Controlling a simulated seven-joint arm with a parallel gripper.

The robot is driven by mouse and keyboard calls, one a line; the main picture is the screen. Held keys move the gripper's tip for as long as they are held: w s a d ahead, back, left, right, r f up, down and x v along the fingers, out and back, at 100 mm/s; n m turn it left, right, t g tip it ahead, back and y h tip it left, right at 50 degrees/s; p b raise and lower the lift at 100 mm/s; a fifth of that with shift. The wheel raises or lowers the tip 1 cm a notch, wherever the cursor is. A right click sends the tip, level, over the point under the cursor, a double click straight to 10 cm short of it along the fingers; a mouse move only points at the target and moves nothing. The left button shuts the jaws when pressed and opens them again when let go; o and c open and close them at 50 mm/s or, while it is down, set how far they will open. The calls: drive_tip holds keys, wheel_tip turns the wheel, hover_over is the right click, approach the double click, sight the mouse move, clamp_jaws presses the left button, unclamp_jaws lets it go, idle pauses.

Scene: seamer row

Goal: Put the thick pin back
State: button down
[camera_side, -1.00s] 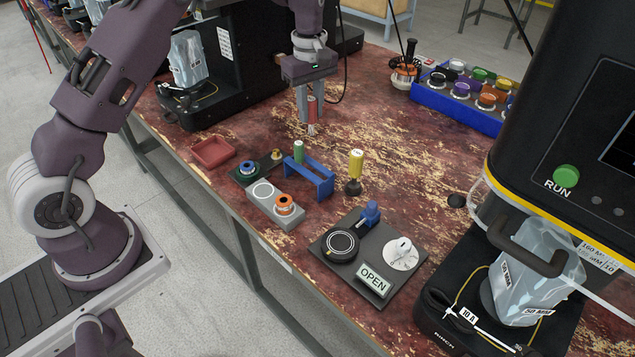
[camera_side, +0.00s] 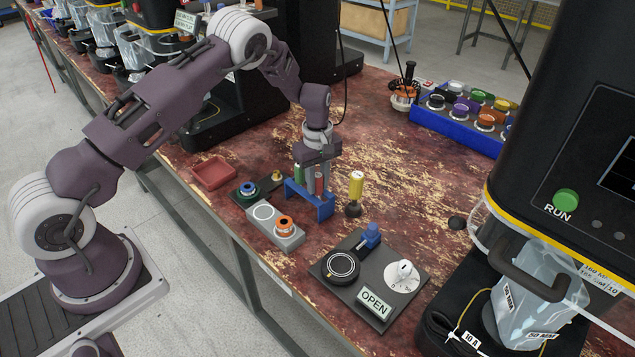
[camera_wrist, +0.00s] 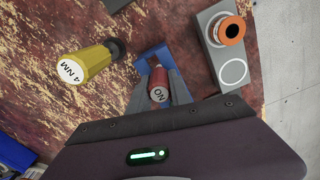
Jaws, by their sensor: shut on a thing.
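The thick pin, with a red handle (camera_side: 319,184) and a white end cap, is held between the fingers of my gripper (camera_side: 319,178). In the wrist view the red handle (camera_wrist: 159,82) sits between my two fingers (camera_wrist: 160,92), its cap marked "NO". The blue stand (camera_side: 325,211) is directly at the pin, at the stand's right part. The wrist view shows part of the stand (camera_wrist: 150,56) behind the handle. The pin's lower end is hidden, so I cannot tell whether it is in the stand's hole. A green-handled pin (camera_side: 298,171) stands upright at the stand's left part.
A yellow driver (camera_side: 356,184) marked "4 NM" in the wrist view stands upright close right of the stand. A grey block (camera_side: 287,240) with an orange ring (camera_side: 284,223) is in front. A red tray (camera_side: 214,172) lies left.

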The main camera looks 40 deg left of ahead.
drive_tip(key=shift+f, duration=0.3)
drive_tip(key=c, duration=1.2)
unclamp_jaws()
